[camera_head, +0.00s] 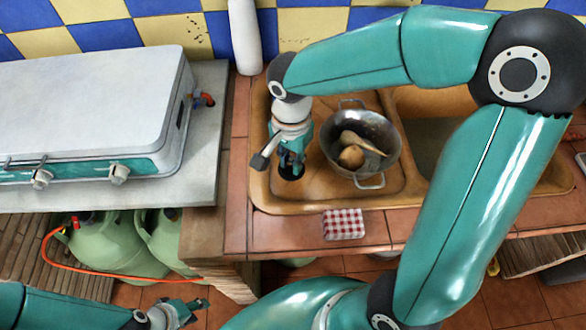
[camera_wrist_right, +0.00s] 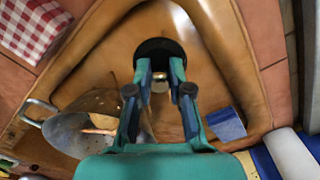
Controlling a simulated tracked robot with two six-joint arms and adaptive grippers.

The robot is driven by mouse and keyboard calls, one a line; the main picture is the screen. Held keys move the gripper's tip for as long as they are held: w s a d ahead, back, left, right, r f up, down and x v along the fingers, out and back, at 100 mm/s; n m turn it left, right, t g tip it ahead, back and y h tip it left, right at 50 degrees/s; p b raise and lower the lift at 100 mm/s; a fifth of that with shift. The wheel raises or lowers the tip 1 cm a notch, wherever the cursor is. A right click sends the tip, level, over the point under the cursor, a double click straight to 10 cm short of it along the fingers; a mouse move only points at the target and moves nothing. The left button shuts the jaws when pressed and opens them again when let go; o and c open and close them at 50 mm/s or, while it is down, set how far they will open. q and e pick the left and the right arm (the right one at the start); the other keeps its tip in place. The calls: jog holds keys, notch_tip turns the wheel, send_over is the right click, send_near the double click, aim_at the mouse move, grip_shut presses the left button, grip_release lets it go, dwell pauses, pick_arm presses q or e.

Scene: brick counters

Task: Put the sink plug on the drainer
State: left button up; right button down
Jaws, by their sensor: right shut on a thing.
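The sink plug (camera_wrist_right: 152,48) is a black disc with a small pale knob on top. My right gripper (camera_wrist_right: 159,82) is shut on it, with one finger on each side. In the head view the plug (camera_head: 291,174) shows under the right gripper (camera_head: 290,160), over the front left of the drainer. The drainer (camera_head: 315,193) is the orange-brown left section of the sink unit. I cannot tell whether the plug touches it. My left gripper (camera_head: 190,312) is low at the bottom left, apart from the counter, and looks open and empty.
A red checked cloth (camera_head: 343,224) lies on the front tiles. A white stove (camera_head: 90,100) is at left, and a white bottle (camera_head: 245,38) stands behind.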

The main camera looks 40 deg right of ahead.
aim_at(292, 160)
jog(key=shift+f, duration=2.25)
jog(key=shift+s, duration=0.1)
jog(key=shift+f, duration=0.1)
jog(key=c, duration=1.1)
grip_release()
jog(key=shift+o, duration=0.2)
notch_tip(292, 160, up, 12)
jog(key=shift+r, duration=0.15)
